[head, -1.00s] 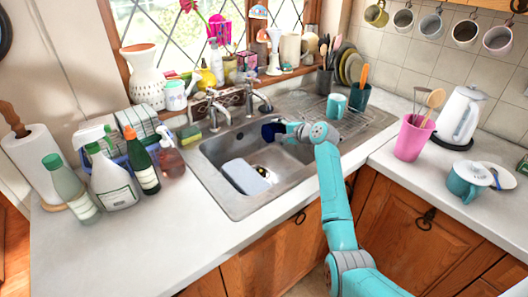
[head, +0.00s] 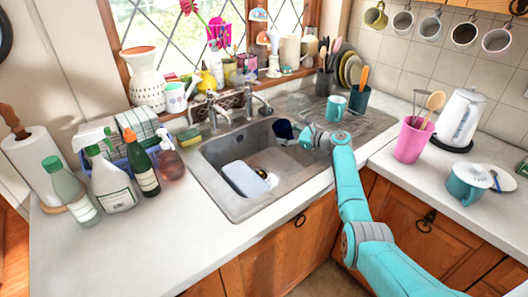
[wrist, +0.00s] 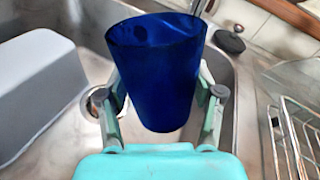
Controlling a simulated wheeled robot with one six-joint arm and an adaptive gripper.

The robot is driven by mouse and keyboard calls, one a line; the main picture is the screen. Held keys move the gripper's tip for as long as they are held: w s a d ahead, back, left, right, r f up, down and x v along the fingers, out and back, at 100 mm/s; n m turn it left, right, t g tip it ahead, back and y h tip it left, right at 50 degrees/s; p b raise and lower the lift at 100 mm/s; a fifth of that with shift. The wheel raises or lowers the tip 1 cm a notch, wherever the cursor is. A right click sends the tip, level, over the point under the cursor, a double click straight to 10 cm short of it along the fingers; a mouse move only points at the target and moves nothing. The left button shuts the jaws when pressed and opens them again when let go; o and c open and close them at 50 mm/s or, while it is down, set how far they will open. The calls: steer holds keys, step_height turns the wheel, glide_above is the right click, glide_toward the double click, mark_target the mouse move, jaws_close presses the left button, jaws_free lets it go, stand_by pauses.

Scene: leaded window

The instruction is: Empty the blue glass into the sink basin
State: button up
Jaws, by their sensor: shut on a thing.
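My gripper (wrist: 164,108) is shut on the blue glass (wrist: 158,75), with a finger on each side of it in the wrist view. In the head view the dark blue glass (head: 283,130) is at the right part of the sink basin (head: 215,150), in front of the taps. The glass looks tilted in the head view. I cannot tell whether anything is inside it. The basin's steel floor lies below the glass, and the drain shows at its left in the wrist view.
A pale rectangular tub (head: 243,178) lies in the basin at the left. The taps (head: 262,104) stand behind the basin. A wire rack (wrist: 290,140) and a teal mug (head: 336,107) are on the drainer to the right. Bottles (head: 143,168) crowd the left counter.

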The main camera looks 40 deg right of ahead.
steer(key=shift+d+r+m+t+y, duration=0.15)
steer(key=shift+d+r+m+t, duration=0.2)
steer(key=shift+r+m, duration=0.4)
steer(key=shift+d+r+m+t+y, duration=0.1)
steer(key=shift+d+r+m+y, duration=0.1)
steer(key=shift+d+r+m, duration=0.5)
steer(key=shift+d+r+m+t+y, duration=0.15)
steer(key=shift+r+m+t, duration=0.1)
steer(key=shift+r+m, duration=0.5)
steer(key=shift+r, duration=0.15)
